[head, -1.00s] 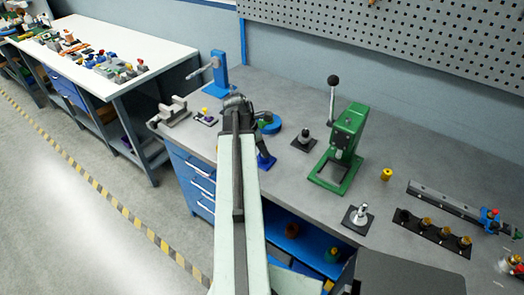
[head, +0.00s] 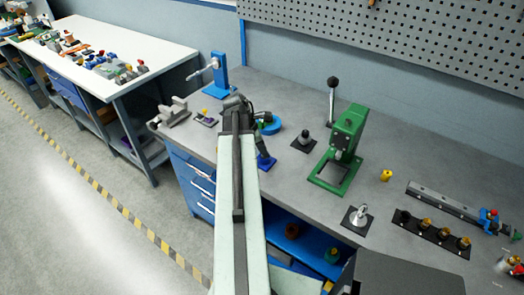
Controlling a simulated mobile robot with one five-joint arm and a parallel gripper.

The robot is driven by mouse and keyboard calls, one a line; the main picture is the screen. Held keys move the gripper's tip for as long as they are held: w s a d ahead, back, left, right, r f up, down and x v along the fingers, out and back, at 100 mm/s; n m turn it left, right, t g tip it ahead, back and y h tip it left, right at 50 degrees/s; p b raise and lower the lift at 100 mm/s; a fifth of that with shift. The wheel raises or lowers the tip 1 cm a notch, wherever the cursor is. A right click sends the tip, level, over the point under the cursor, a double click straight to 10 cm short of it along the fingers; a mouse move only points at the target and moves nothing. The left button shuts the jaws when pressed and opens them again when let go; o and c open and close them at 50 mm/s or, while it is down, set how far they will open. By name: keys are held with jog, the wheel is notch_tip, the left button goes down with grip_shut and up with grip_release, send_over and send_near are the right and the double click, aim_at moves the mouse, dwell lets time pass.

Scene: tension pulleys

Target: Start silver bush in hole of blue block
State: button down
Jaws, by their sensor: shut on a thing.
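My gripper (head: 263,152) is at the end of my arm, pointing down over the near edge of the grey bench. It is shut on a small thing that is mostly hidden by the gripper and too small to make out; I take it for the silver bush. A blue block (head: 266,163) stands on the bench right under the fingertips. Its hole cannot be made out from here, and I cannot tell whether the held part touches it.
A blue round dish (head: 271,126) is just behind the gripper. A dark cone on a black plate (head: 305,140), a green press (head: 341,150) and a yellow piece (head: 386,175) stand to the right. A grey vise (head: 173,113) and a blue stand (head: 220,76) are to the left.

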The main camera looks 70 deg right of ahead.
jog(key=c, duration=1.2)
grip_release()
jog(key=shift+o, duration=0.2)
jog(key=p+v, duration=0.7)
jog(key=v, duration=0.1)
jog(key=shift+s+f, duration=0.1)
